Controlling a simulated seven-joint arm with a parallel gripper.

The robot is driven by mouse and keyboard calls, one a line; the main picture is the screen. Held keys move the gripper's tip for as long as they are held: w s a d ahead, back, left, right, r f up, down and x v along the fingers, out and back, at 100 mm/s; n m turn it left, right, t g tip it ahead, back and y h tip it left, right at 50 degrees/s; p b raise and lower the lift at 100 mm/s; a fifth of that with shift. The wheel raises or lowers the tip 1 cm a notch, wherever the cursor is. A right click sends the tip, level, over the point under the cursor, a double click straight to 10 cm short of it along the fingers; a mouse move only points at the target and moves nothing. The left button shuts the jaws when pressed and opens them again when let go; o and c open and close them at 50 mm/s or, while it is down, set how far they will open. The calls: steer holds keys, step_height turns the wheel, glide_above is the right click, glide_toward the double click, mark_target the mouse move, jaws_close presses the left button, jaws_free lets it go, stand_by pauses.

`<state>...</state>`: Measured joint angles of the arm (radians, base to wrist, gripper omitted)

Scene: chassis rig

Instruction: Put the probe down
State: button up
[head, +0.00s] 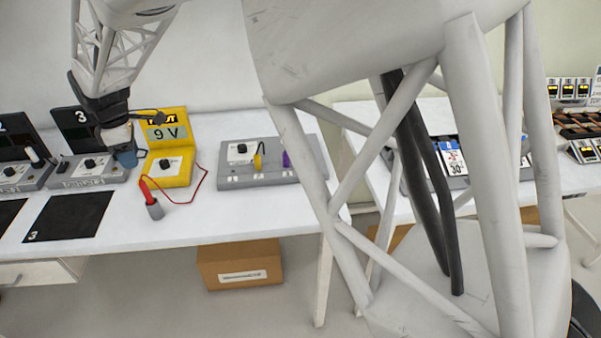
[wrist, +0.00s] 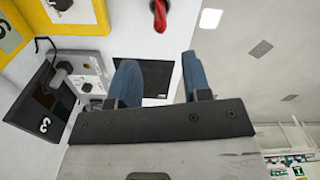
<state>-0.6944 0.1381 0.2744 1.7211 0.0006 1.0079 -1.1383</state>
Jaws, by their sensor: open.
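The red probe (head: 147,192) stands slightly tilted in a small grey holder (head: 155,211) on the white table, in front of the yellow tester (head: 178,170). A red wire loops from the probe to the tester, whose display reads 9 V. My gripper (head: 126,158) is to the left of the tester, above the table near station 3. In the wrist view my gripper (wrist: 161,85) shows its two blue fingers apart with nothing between them. The red probe (wrist: 159,14) shows at the top edge there, beyond the fingers and apart from them. Its lower part is out of that view.
A black mat marked 3 (head: 70,215) lies on the table left of the holder. The grey station 3 unit (head: 88,172) stands behind it. A grey panel (head: 262,177) with a yellow and a purple item stands right of the tester. My arm covers much of the right side.

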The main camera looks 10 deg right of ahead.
steer(key=s+d+r+m, duration=0.3)
steer(key=d, duration=0.7)
steer(key=s+d+r+m+t, duration=0.1)
steer(key=s+d+r+m, duration=0.25)
steer(key=d, duration=0.75)
steer(key=s+d+r+m, duration=0.2)
steer(key=d+r+m, duration=0.15)
steer(key=d, duration=0.65)
steer(key=s+d+f+m, duration=0.2)
steer(key=s+d+m, duration=0.3)
steer(key=s+d, duration=0.4)
steer(key=s+d+f+m+t, duration=0.1)
steer(key=s+d+f+m, duration=0.1)
steer(key=s+d+m, duration=0.4)
steer(key=s+d, duration=0.4)
steer(key=s, duration=0.3)
steer(key=shift+d+t, duration=0.2)
steer(key=shift+t, duration=0.1)
